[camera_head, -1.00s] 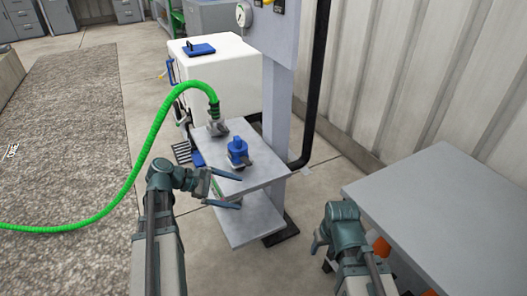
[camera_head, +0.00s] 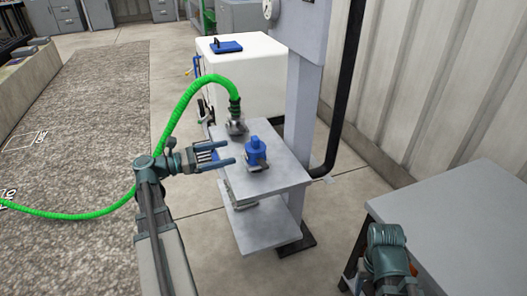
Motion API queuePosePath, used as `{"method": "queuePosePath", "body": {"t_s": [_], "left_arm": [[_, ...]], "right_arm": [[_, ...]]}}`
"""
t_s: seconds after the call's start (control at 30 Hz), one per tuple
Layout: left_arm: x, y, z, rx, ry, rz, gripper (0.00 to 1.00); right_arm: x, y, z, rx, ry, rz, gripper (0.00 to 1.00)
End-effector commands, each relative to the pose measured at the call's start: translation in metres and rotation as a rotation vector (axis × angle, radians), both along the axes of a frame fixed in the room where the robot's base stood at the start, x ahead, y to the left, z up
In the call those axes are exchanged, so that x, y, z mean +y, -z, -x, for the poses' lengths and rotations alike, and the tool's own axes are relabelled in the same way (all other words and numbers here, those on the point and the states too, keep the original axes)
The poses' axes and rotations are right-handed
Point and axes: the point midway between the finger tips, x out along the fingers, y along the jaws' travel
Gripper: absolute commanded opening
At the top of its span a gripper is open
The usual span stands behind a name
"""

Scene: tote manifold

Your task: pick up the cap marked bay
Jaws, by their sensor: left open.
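A blue cap (camera_head: 256,150) stands upright on a metal fitting on the grey upper shelf (camera_head: 291,173) of the stand. No marking on it is legible at this size. My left gripper (camera_head: 231,153) is open, just to the left of the cap. Its two blue fingers point right toward the cap, with the tips apart and nothing between them. My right gripper (camera_head: 388,238) is at the lower right, beside the grey table. Its fingers cannot be made out.
The stand's grey column (camera_head: 303,95) and a black pipe (camera_head: 347,90) rise behind. A grey table (camera_head: 455,225) stands right. A white box (camera_head: 250,75) stands behind.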

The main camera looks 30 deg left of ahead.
Motion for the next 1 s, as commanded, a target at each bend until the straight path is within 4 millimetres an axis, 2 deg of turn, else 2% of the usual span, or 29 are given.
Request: {"method": "queuePosePath", "body": {"t_s": [0.17, 0.53, 1.0], "left_arm": [[-0.009, 0.0, -0.01, 0.0, 0.003, 0.0, 1.0], [-0.05, 0.001, -0.058, -0.001, 0.003, -0.002, 1.0], [-0.061, 0.003, -0.073, -0.001, 0.003, -0.002, 1.0]], "right_arm": [[0.0, 0.0, 0.0, 0.0, 0.0, 0.0, 0.55], [0.0, 0.0, 0.0, 0.0, 0.0, 0.0, 0.55], [0.0, 0.003, 0.0, -0.001, 0.0, 0.0, 0.55]]}}
